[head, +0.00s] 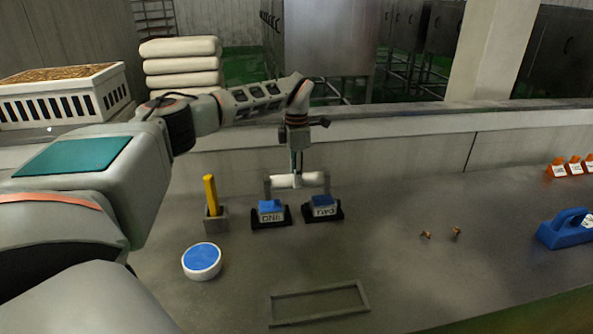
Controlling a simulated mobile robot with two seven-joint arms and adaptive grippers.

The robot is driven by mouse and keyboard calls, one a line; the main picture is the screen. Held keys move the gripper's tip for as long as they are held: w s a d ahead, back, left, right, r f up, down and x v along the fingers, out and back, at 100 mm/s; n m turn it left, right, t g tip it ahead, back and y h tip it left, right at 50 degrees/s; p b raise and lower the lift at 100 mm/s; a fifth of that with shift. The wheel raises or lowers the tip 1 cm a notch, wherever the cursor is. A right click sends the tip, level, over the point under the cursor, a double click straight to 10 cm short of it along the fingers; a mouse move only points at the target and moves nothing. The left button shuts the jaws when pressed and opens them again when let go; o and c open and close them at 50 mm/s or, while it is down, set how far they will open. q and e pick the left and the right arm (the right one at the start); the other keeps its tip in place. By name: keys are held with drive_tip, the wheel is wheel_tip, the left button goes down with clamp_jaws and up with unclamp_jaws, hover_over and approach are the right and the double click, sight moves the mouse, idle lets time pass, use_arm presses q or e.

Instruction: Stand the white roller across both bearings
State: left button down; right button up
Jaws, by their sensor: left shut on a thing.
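The white roller (286,181) lies level, its long side running left to right. My left gripper (296,172) comes down from above and is shut on the middle of the roller. My right gripper is not in view.
A yellow stick (211,192) stands in a grey holder (215,222) to the left. A round blue-topped white tub (201,262) and a grey frame (319,303) lie nearer. Small brass pieces (456,232) and a blue handled tool (566,230) are right. Bare table lies between.

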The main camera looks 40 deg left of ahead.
use_arm(q)
drive_tip(key=shift+f, duration=1.55)
drive_tip(key=c, duration=1.6)
unclamp_jaws()
wheel_tip(320, 180, up, 12)
